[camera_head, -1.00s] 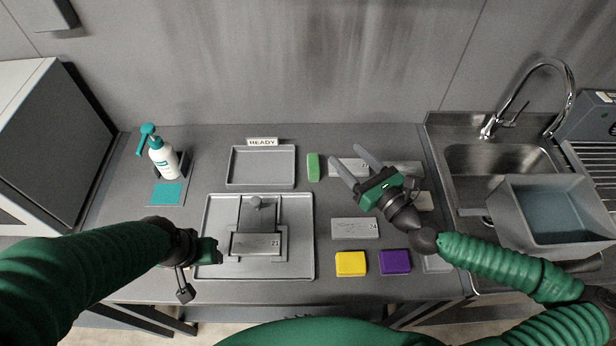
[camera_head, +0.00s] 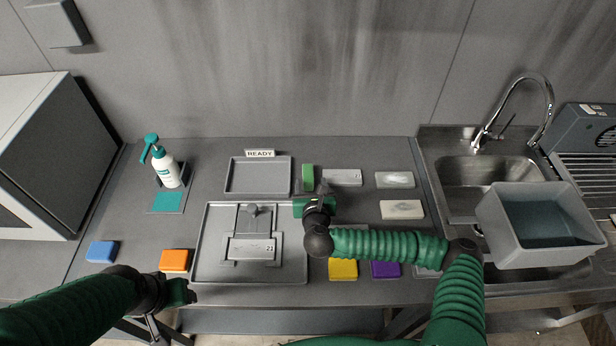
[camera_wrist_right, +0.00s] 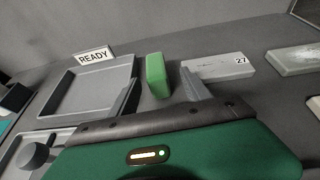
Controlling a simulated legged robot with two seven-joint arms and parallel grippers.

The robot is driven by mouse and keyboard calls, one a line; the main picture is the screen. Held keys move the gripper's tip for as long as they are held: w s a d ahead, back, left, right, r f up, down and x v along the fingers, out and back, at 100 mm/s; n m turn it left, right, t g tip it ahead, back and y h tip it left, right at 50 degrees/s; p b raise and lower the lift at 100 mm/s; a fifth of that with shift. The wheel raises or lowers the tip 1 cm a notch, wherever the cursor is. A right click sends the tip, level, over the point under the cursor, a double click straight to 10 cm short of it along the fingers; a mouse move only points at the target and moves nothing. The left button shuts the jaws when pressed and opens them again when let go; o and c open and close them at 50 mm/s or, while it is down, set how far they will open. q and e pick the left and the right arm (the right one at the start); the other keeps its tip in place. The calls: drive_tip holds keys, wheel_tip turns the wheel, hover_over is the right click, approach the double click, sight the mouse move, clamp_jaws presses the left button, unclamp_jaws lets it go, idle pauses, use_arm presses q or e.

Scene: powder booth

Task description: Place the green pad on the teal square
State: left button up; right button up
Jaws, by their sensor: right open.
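The green pad (camera_head: 308,177) lies on the bench just right of the READY tray. The teal square (camera_head: 168,202) lies at the left, in front of the spray bottle, and is bare. My right gripper (camera_head: 311,187) is open, low behind the near end of the green pad.
The READY tray (camera_head: 232,177) is empty. The spray bottle (camera_head: 165,168) stands behind the teal square. A larger tray (camera_head: 208,262) with a fixture, orange (camera_head: 174,260), blue (camera_head: 102,251), yellow (camera_head: 343,269) and purple (camera_head: 385,269) pads lie in front. A sink (camera_head: 485,172) is right.

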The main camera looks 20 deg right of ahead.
sight(308, 175)
drive_tip(key=x, duration=0.4)
drive_tip(key=p+x, duration=0.1)
drive_tip(key=x, duration=0.1)
drive_tip(key=shift+w+a+r, duration=0.15)
drive_tip(key=shift+w+a, duration=0.05)
drive_tip(key=shift+a, duration=0.1)
drive_tip(key=shift+s, duration=0.1)
clamp_jaws()
